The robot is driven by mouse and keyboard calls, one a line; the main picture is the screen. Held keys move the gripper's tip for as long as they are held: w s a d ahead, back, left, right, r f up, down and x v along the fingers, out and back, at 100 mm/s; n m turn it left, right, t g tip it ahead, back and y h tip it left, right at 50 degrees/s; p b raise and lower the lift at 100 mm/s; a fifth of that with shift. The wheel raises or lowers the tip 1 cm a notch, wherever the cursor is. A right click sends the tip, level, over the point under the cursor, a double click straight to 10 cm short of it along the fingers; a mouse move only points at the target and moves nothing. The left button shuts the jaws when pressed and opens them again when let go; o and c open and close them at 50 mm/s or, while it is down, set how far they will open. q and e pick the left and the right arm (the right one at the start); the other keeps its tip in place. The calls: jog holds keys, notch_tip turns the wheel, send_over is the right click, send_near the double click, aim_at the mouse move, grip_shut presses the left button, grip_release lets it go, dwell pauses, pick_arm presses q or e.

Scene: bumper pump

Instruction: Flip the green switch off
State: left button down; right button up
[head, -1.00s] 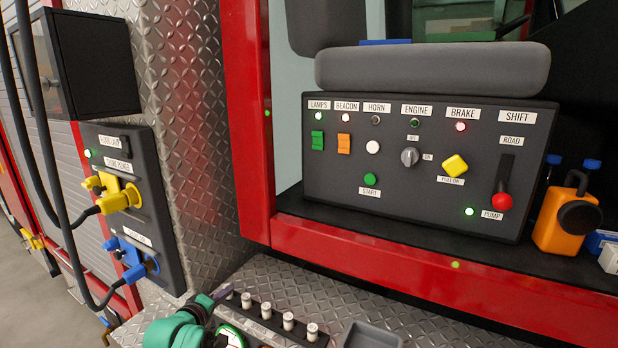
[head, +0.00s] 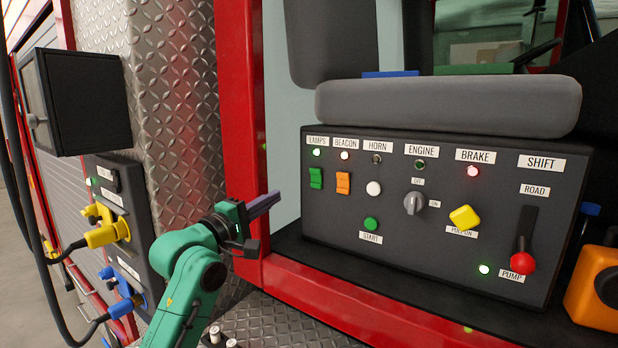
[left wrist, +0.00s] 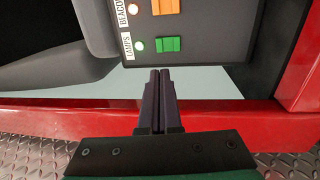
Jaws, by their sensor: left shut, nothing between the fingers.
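The green switch (head: 316,178) is a rocker under the LAMPS label at the left end of the dark control panel (head: 400,235). It also shows in the left wrist view (left wrist: 168,44). A small white-green lamp (head: 317,152) above it is lit. My left gripper (head: 264,204) is shut and empty, to the left of the panel and slightly lower than the switch. In the left wrist view its closed fingertips (left wrist: 159,72) point at the switch, with a gap between them. My right gripper is not in view.
The orange BEACON switch (head: 343,183) sits just right of the green one. A red frame post (head: 240,110) stands behind my left gripper. A grey padded cushion (head: 445,105) rests above the panel. An orange jug (head: 598,285) is at the far right.

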aim_at(315, 173)
pick_arm(q)
jog(key=p+x, duration=0.6)
jog(key=x, duration=0.7)
jog(key=shift+d+r+p, duration=0.15)
jog(key=shift+d+p, duration=0.05)
jog(key=shift+p, duration=0.2)
jog(key=shift+w+d, duration=0.3)
jog(key=shift+w, duration=0.25)
